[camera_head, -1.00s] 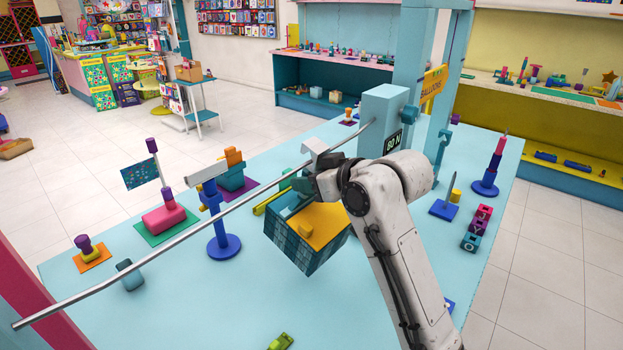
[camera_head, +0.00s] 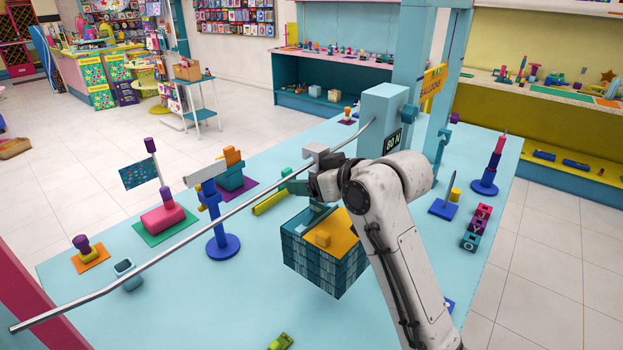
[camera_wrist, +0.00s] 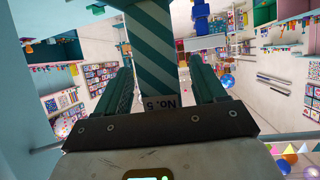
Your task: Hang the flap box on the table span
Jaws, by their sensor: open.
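The flap box (camera_head: 325,262) is teal and patterned, with an orange top (camera_head: 335,236). It hangs over the table below the span (camera_head: 180,245), a long thin metal rod. A grey hook (camera_head: 318,150) above the box sits at the rod and appears to rest over it. My gripper (camera_head: 298,186) is just below the hook, above the box, partly hidden by my arm. In the wrist view my gripper (camera_wrist: 161,65) is open, its green fingers on either side of a teal striped stem (camera_wrist: 158,45) marked "No. 5". I cannot tell whether they touch it.
The rod runs from a pale blue post with an "80 N" display (camera_head: 394,140) to the front left. A blue stand (camera_head: 222,240) and a pink block toy (camera_head: 165,217) stand left of the box. Several stacked blocks (camera_head: 476,228) are at right. The front table (camera_head: 200,310) is mostly clear.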

